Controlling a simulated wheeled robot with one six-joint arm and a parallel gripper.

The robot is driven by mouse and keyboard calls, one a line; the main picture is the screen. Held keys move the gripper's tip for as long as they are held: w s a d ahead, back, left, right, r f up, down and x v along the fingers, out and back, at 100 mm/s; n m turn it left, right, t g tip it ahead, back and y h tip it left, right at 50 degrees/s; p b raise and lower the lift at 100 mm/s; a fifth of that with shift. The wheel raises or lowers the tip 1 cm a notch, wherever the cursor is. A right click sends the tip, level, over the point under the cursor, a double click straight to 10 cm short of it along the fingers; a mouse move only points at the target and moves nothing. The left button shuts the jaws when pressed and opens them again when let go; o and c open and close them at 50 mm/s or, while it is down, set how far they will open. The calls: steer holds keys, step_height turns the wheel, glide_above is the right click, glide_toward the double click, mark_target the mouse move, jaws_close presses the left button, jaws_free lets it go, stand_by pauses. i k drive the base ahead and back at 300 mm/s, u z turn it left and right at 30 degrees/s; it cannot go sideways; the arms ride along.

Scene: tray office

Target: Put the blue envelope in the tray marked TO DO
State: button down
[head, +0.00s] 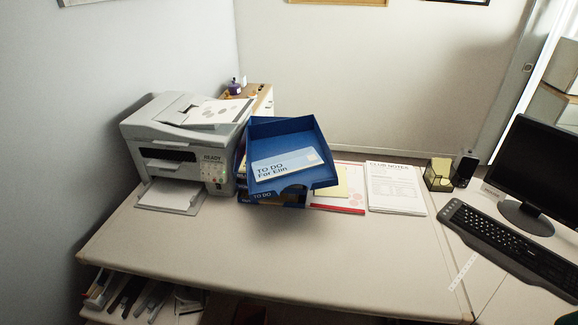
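A pale blue envelope (292,168) lies flat in the front part of the top blue tray (281,127). It reads "TO DO For Elin" and has a small orange mark at its right end. The top tray sits askew over a lower blue tray (262,197), whose front shows a label reading "TO DO". The inside of the lower tray is mostly hidden under the top one. No mark can be made out on the top tray's own front. My gripper is not in view.
A grey printer (184,140) stands close left of the trays. Papers with a yellow note (333,182) and a "CLUB NOTES" sheet (396,188) lie to the right. A monitor (540,170) and keyboard (510,245) are at far right. The desk's front (270,255) is clear.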

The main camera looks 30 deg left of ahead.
mark_target(294, 161)
steer(key=u, duration=0.55)
steer(key=i, duration=0.85)
steer(key=u, duration=0.8)
